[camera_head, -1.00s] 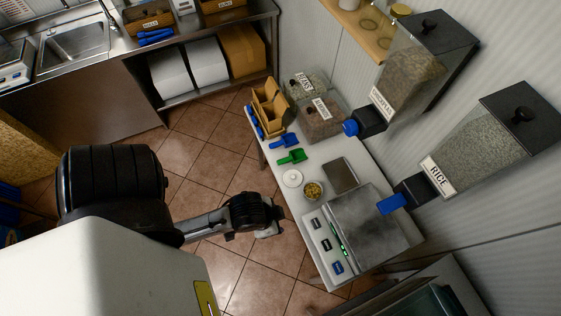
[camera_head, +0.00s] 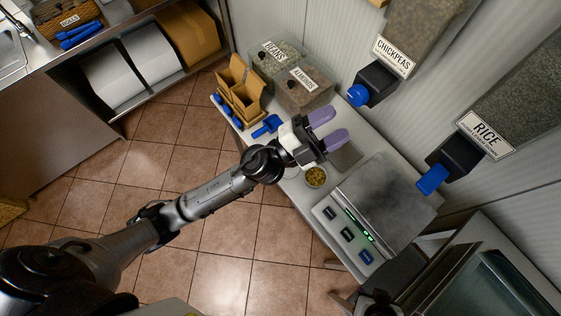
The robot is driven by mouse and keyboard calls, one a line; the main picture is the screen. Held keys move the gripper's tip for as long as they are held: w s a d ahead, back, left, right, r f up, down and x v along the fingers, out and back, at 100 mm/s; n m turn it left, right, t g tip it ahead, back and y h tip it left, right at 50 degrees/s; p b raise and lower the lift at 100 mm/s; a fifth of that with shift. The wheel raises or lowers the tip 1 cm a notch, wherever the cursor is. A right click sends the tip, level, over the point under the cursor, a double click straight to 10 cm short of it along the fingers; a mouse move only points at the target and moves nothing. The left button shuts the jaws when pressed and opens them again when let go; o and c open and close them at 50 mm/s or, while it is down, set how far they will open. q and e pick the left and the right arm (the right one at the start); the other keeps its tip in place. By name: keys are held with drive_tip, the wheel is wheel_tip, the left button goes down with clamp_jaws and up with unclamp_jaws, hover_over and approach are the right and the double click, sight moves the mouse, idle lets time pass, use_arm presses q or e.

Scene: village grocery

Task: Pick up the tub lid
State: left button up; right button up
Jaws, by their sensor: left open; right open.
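My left gripper (camera_head: 334,127) is open and empty, its two purple fingertips spread above the white counter (camera_head: 307,204), pointing right. The tub lid, a white disc seen earlier beside the small tub, is now mostly or wholly hidden by my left gripper and wrist. I cannot tell the gap between gripper and lid. The small round tub (camera_head: 316,176) with yellow-green contents stands open just below the gripper in the picture. My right gripper's fingers do not show.
A steel scale (camera_head: 383,207) stands right of the tub. A blue scoop (camera_head: 267,126) lies left of the gripper. Bean (camera_head: 275,62) and almond (camera_head: 304,90) bins stand behind. Chickpea (camera_head: 376,84) and rice (camera_head: 450,163) dispensers jut from the wall.

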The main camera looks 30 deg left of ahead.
use_arm(q)
drive_tip(key=s+d+f+m+g+y+b, duration=0.1)
drive_tip(key=d+f+m+g+b, duration=0.2)
drive_tip(key=f+m+g+b, duration=0.5)
drive_tip(key=s+d+f+m+g+y+b, duration=0.1)
drive_tip(key=d+f+m+g+b, duration=0.35)
drive_tip(key=f+m+g, duration=0.8)
drive_tip(key=w+a+f+n+t+y+b, duration=0.1)
drive_tip(key=w+a+f+t+y+b, duration=0.1)
drive_tip(key=w+a+f+y+b, duration=0.45)
drive_tip(key=w+a+f+n+t+y+b, duration=0.1)
drive_tip(key=w+a+f+y+b, duration=0.2)
drive_tip(key=a+f+y, duration=0.75)
drive_tip(key=f+h, duration=0.1)
drive_tip(key=a+f+h+b, duration=0.1)
drive_tip(key=f, duration=0.1)
drive_tip(key=f+h, duration=0.1)
drive_tip(key=f, duration=0.1)
drive_tip(key=shift+s+a+b, duration=0.3)
drive_tip(key=shift+a+b, duration=0.1)
drive_tip(key=shift+f, duration=0.8)
use_arm(e)
wheel_tip(320, 180, down, 26)
drive_tip(key=shift+f, duration=0.15)
use_arm(q)
drive_tip(key=shift+w+d+f+b, duration=0.15)
drive_tip(key=shift+f+b, duration=0.85)
drive_tip(key=shift+f, duration=1.55)
use_arm(e)
drive_tip(key=shift+f, duration=0.85)
